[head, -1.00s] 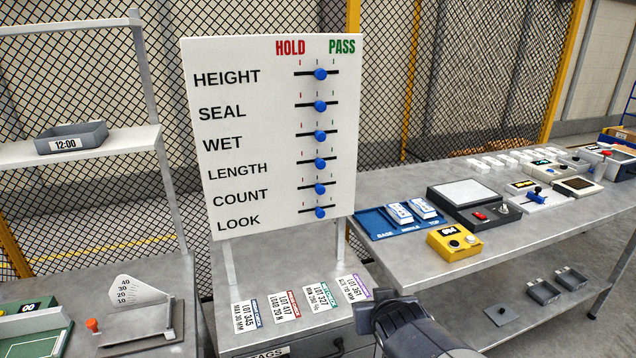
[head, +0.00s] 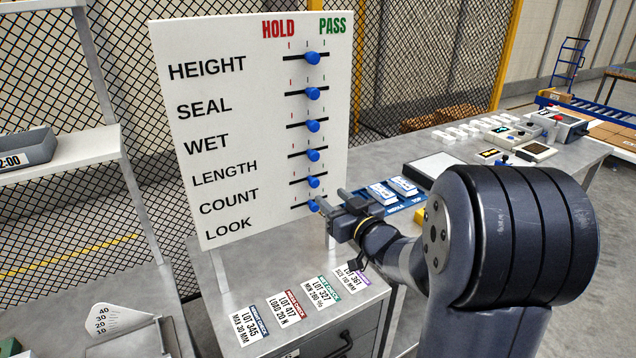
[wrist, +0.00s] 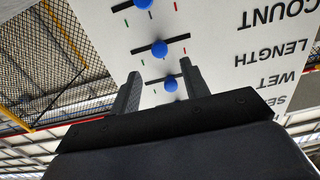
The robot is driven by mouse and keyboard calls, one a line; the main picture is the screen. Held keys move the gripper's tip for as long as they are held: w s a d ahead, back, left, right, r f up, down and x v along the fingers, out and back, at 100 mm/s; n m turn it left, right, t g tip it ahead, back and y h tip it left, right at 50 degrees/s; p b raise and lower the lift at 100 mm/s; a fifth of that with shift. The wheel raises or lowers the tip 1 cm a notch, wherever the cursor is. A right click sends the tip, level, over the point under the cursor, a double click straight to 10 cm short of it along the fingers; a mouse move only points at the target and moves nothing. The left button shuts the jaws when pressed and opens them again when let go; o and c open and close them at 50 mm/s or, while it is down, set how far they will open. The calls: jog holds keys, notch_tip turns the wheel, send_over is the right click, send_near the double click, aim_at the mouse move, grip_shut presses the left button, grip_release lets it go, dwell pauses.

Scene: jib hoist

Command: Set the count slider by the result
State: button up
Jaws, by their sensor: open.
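The COUNT slider's blue knob (head: 313,181) sits near the middle of its short black track, in the second row from the bottom of the white board (head: 200,165). In the upside-down wrist view, the COUNT knob (wrist: 160,47) shows just beyond my fingertips, apart from them. My gripper (head: 332,200) is open and empty in front of the lower right of the board. In the wrist view, my gripper's two fingers (wrist: 161,67) stand either side of the LENGTH knob (wrist: 170,85) in the picture; contact cannot be told. The red HOLD heading (head: 278,29) is left, green PASS (head: 333,26) right.
The LOOK knob (head: 314,204) is close below COUNT, near my gripper. The other knobs are also near mid-track. Lot tags (head: 290,310) lie on the cabinet below. A bench (head: 380,155) with devices stands right, partly behind my arm. A tray (head: 25,150) sits on the left shelf.

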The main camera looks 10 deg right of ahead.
aim_at(316, 183)
jog(key=p+x, duration=0.1)
jog(key=x, duration=0.6)
jog(key=shift+w, duration=0.25)
grip_shut()
jog(key=shift+a, duration=0.1)
